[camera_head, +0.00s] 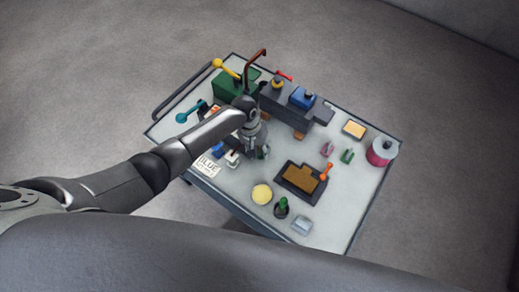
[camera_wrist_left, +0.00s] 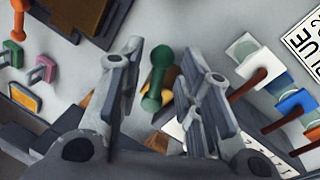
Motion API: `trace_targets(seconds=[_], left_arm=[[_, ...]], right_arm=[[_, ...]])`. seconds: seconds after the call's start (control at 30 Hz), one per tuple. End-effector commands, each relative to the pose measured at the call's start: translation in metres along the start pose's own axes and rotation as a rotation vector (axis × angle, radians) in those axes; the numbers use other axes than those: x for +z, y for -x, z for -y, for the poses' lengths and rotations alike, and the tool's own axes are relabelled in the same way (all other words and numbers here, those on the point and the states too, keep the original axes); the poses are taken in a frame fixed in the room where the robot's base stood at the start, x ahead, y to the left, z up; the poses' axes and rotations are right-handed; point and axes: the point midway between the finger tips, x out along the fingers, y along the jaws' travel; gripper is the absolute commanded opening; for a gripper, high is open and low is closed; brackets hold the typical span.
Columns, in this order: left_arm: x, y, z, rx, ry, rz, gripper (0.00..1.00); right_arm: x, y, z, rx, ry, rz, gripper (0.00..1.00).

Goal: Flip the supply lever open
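I cannot tell for certain which lever is the supply lever. In the head view, my left gripper (camera_head: 254,150) reaches down over the middle of the table, and the arm hides part of what is behind it. In the left wrist view, the left gripper (camera_wrist_left: 165,72) is open, its fingers on either side of a dark green, round-ended piece (camera_wrist_left: 157,80). I cannot tell whether they touch it. Other levers in the head view are a yellow one (camera_head: 227,69), a teal one (camera_head: 190,111), a red one (camera_head: 284,75) and an orange one (camera_head: 326,172). My right gripper is not in view.
The grey table (camera_head: 335,215) carries a green box (camera_head: 232,86), a dark tray (camera_head: 283,180), a yellow disc (camera_head: 262,194), a green-topped bottle (camera_head: 281,208) and a red-and-white spool (camera_head: 381,151). A BLUE card (camera_head: 207,164) lies at the near left edge. The floor around is clear.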

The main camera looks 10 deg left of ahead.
Motion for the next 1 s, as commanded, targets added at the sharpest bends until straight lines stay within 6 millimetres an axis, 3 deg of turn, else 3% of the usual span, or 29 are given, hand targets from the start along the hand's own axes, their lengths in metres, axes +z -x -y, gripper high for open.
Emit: trace_targets(seconds=[0.23,0.5,0.73,1.0], left_arm=[[0.000,0.000,0.000,0.000,0.000,0.000,0.33],[0.000,0.000,0.000,0.000,0.000,0.000,0.00],[-0.001,0.000,0.003,0.000,-0.048,0.008,0.00],[-0.004,0.001,0.012,-0.001,-0.270,0.053,0.00]], right_arm=[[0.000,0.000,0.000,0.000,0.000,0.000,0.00],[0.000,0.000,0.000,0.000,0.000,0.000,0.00],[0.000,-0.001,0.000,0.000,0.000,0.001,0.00],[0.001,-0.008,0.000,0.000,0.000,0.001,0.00]])
